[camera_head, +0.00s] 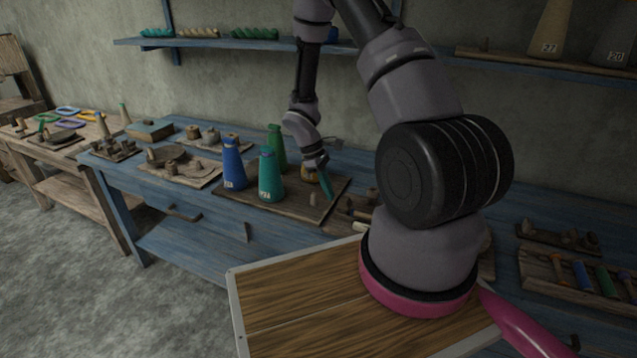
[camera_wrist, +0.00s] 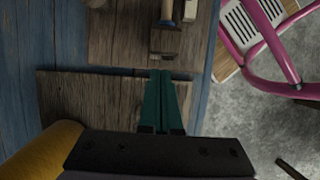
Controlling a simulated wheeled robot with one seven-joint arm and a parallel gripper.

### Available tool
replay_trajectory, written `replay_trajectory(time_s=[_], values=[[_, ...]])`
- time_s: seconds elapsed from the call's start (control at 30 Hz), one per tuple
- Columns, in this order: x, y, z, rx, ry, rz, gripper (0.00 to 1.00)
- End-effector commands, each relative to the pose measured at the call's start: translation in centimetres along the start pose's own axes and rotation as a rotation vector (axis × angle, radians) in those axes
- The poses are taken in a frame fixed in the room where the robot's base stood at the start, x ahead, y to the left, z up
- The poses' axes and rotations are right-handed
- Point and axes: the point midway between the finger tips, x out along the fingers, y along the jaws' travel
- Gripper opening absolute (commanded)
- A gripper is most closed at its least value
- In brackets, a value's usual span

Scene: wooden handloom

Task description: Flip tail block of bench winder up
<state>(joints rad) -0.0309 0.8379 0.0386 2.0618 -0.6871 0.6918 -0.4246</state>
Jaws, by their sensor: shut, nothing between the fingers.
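The bench winder's wooden base (camera_wrist: 115,45) lies at the top of the wrist view. It bears a small wooden block (camera_wrist: 165,40) with a blue rod end above it; I cannot tell for sure whether this is the tail block or how it is tilted. In the head view the winder is mostly hidden behind my arm, with only small wooden parts (camera_head: 358,205) showing. My gripper (camera_head: 330,196) points down over the dark board's right part. Its teal fingers (camera_wrist: 161,74) are together and empty, tips just short of the block in the wrist view.
Blue (camera_head: 233,164), teal (camera_head: 270,176) and green (camera_head: 276,148) cones stand on a dark board (camera_head: 305,207) left of my gripper. A mustard cone (camera_wrist: 42,150) is close beside it. A pink tubular frame (camera_wrist: 275,45) is at upper right in the wrist view.

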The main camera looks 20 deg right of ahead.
Motion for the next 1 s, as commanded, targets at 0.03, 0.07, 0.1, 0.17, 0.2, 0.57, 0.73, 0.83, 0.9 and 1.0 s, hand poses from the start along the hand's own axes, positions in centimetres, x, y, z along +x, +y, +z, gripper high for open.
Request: replay_trajectory(time_s=[0.03,0.07,0.1,0.17,0.2,0.57,0.73,0.83,0.9,1.0], values=[[0.2,0.0,0.5,-0.001,0.0,0.0,0.0],[0.3,0.0,0.7,-0.001,0.0,0.0,0.0],[0.4,0.0,0.9,-0.001,0.0,0.0,0.0],[0.5,0.0,1.1,-0.001,0.0,0.0,0.0],[0.5,-0.1,1.2,-0.001,0.0,0.0,0.0],[0.6,0.0,1.4,-0.001,0.0,0.0,0.0],[1.4,-0.1,3.4,0.0,-0.002,-0.001,0.0],[1.7,-0.1,4.1,-0.001,-0.001,-0.002,0.0],[1.7,-0.1,4.1,-0.001,-0.001,-0.002,0.0],[1.7,-0.1,4.1,0.0,-0.002,-0.002,0.0]])
